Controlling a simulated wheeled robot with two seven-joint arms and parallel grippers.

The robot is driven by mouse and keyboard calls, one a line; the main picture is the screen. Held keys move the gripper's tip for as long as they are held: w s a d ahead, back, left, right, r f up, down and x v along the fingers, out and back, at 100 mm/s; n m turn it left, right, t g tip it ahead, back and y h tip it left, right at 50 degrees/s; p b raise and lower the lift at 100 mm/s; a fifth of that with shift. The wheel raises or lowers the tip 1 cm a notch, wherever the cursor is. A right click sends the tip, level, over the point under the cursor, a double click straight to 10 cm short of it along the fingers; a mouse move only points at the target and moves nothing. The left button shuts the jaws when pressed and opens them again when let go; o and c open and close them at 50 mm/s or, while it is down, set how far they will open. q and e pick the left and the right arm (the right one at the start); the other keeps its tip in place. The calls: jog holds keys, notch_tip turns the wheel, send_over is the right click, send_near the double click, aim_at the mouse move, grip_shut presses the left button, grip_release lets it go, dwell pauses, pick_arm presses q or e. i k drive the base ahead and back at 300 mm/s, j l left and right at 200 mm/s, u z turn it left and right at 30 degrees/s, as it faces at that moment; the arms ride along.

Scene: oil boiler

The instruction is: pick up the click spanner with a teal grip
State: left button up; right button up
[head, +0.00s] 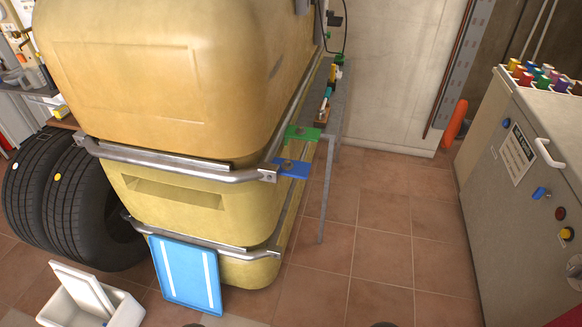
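A small tool with a teal part (326,93), which may be the click spanner, lies on a narrow grey bench (335,122) behind the right side of the big yellow tank (160,75). It is small and far off, and I cannot make out its full shape. Neither of my grippers shows in the head view.
Yellow and green items (333,72) lie near the teal part. Tyres (42,195), a white box (85,305) and a blue panel (187,275) stand at the left. A grey cabinet (520,190) stands at the right. Tiled floor (375,230) between tank and cabinet is clear.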

aim_at(321, 112)
jog(key=i+l+u, duration=0.15)
jog(key=u, duration=0.2)
jog(key=i+l+u, duration=0.1)
jog(key=l+u, duration=0.2)
jog(key=i+l+u, duration=0.1)
jog(key=l+u, duration=0.25)
